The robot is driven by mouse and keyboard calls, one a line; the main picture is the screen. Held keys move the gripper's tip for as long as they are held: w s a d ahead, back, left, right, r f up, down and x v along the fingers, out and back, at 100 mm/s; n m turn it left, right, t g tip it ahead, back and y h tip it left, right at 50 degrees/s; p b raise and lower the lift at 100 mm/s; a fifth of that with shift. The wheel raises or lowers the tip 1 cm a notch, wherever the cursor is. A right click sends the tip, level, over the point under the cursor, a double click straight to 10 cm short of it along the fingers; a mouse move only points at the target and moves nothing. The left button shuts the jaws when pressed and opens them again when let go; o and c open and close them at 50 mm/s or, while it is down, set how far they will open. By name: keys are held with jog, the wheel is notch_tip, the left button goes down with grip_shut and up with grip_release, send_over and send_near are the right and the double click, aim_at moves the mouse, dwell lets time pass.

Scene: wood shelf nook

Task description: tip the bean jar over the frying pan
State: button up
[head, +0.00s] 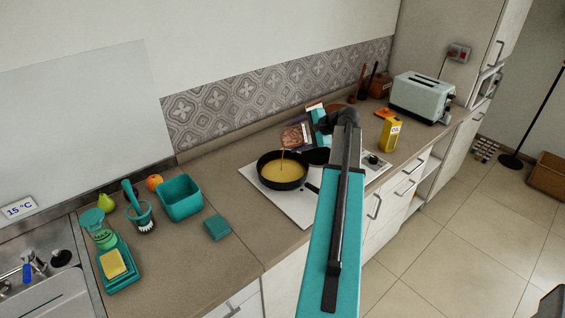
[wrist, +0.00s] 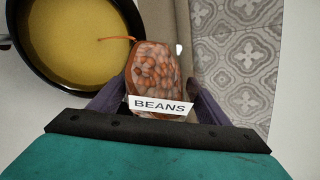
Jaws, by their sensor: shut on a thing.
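The bean jar (wrist: 154,66) is between my gripper's two dark fingers (wrist: 158,98), with its white BEANS label facing the wrist camera. The jar is full of reddish-brown beans in the part that shows. In the head view the jar (head: 292,137) appears tilted at the pan's far side, partly hidden by my arm. The black frying pan (head: 282,170) sits on the hob and has a yellow layer inside; it also shows in the wrist view (wrist: 80,45). A thin orange-brown streak (wrist: 117,38) runs from the jar's mouth end to over the pan.
A yellow carton (head: 391,134) and a pale toaster (head: 421,97) stand right of the hob. The patterned wall (head: 270,87) is close behind the pan.

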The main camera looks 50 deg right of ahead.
jog(key=shift+s+a+r+n+h+b, duration=0.15)
jog(key=shift+r+n+h+b, duration=0.25)
jog(key=shift+b, duration=0.6)
jog(key=shift+w+a+r+n+h+b, duration=0.1)
jog(key=shift+r+n+h+b, duration=0.3)
jog(key=shift+b, duration=0.6)
dwell(0.7)
jog(key=shift+s+a+f+n+t+h+b, duration=0.15)
jog(key=shift+a+f+t+h+b, duration=0.1)
jog(key=shift+a+b, duration=0.25)
jog(key=shift+s+a+f+n+t+h+b, duration=0.15)
jog(key=shift+a+h+b, duration=0.1)
jog(key=shift+b, duration=0.35)
dwell(0.5)
jog(key=shift+w+d+r+p, duration=0.25)
jog(key=shift+d+r+p, duration=0.2)
jog(key=shift+p, duration=0.25)
jog(key=shift+w+d+r+m+y+p, duration=0.2)
jog(key=shift+d+m+y+p, duration=0.3)
jog(key=shift+p, duration=0.35)
jog(key=f+y+p, duration=0.1)
jog(key=p, duration=0.1)
jog(key=f+m+g+p, duration=0.1)
jog(key=p, duration=0.1)
jog(key=shift+s+d+y, duration=0.1)
jog(key=shift+d+y, duration=0.1)
jog(key=shift+y, duration=0.2)
jog(key=shift+a+f+m, duration=0.1)
jog(key=shift+f+m, duration=0.1)
jog(key=shift+m, duration=0.1)
